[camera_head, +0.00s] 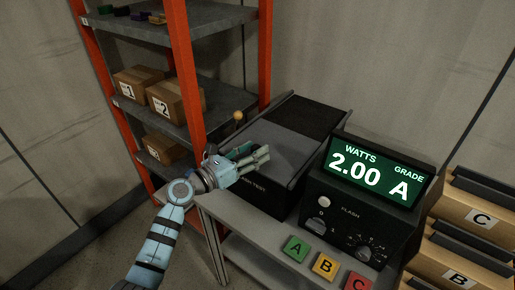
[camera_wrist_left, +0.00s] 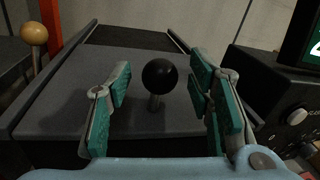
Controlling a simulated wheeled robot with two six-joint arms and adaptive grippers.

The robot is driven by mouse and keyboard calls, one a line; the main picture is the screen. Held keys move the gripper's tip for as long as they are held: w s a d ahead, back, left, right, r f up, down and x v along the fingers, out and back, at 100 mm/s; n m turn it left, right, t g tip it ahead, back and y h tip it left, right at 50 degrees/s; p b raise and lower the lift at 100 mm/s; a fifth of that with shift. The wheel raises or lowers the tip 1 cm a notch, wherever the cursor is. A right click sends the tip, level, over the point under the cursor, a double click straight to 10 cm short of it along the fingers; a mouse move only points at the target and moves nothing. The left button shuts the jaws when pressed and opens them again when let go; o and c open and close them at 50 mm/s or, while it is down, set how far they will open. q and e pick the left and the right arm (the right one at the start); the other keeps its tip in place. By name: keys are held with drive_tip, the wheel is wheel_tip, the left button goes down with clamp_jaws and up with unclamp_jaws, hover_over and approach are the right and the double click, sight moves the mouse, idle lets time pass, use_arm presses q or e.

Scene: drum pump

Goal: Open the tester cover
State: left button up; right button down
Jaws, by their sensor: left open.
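The tester (camera_head: 268,190) is a dark box on the table with raised side rails. Its flat grey cover (camera_head: 275,140) also shows in the left wrist view (camera_wrist_left: 75,100), with a darker section behind it. A black ball knob (camera_wrist_left: 160,75) on a short metal stem stands up from the cover. My left gripper (camera_head: 256,156) is open over the near left part of the tester. In the left wrist view its teal-padded fingers (camera_wrist_left: 160,90) are apart, one on each side of the knob, with visible gaps. In the head view the knob is hidden. My right gripper is not in view.
A meter (camera_head: 365,205) reading 2.00 A stands right of the tester. Green, yellow and red lettered blocks (camera_head: 325,267) lie in front of it. A wooden ball on a stem (camera_wrist_left: 34,34) is left of the tester. An orange-framed shelf (camera_head: 185,75) stands behind left; lettered bins (camera_head: 480,220) are at right.

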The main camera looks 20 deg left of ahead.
use_arm(q)
drive_tip(key=shift+x, duration=0.85)
clamp_jaws()
